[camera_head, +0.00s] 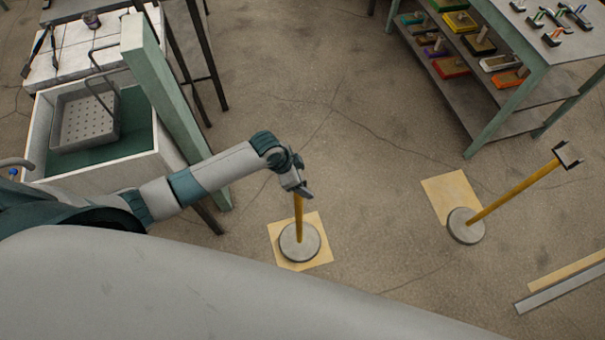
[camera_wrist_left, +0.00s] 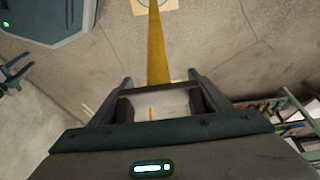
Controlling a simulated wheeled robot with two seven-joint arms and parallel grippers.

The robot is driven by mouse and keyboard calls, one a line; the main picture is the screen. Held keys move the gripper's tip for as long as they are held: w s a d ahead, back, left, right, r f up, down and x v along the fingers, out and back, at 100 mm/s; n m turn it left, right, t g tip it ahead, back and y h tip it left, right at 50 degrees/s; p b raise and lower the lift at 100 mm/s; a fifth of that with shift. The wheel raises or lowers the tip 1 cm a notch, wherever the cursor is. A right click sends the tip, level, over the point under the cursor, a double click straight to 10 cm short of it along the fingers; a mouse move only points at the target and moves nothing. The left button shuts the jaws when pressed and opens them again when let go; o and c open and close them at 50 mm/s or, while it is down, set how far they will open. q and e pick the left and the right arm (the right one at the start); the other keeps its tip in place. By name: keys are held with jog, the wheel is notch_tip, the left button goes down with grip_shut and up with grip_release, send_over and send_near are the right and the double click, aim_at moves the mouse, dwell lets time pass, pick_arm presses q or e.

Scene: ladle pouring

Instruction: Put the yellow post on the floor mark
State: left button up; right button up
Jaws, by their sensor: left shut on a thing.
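My left gripper (camera_head: 303,191) is shut on the upper end of a yellow post (camera_head: 298,217). The post stands about upright, with its round grey base over a pale yellow square floor mark (camera_head: 318,258). The mark shows around the base; I cannot tell for sure whether the base touches the floor. In the left wrist view the post (camera_wrist_left: 157,45) runs away from between the fingers (camera_wrist_left: 160,88). A second yellow post (camera_head: 515,190) leans at the right; its round base overlaps the lower edge of another floor mark (camera_head: 450,190).
A green-framed shelf table (camera_head: 510,75) with coloured blocks is at the upper right. Strips (camera_head: 565,285) lie at the lower right. The floor between the posts is clear.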

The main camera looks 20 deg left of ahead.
pick_arm(q)
jog(key=shift+w+d+f, duration=0.1)
jog(key=shift+w+f, duration=0.1)
jog(key=shift+f, duration=0.45)
jog(key=o, duration=2.1)
jog(key=shift+s+f, duration=0.1)
jog(key=shift+s, duration=0.1)
jog(key=b+v, duration=0.1)
jog(key=v, duration=1.1)
jog(key=shift+b, duration=0.4)
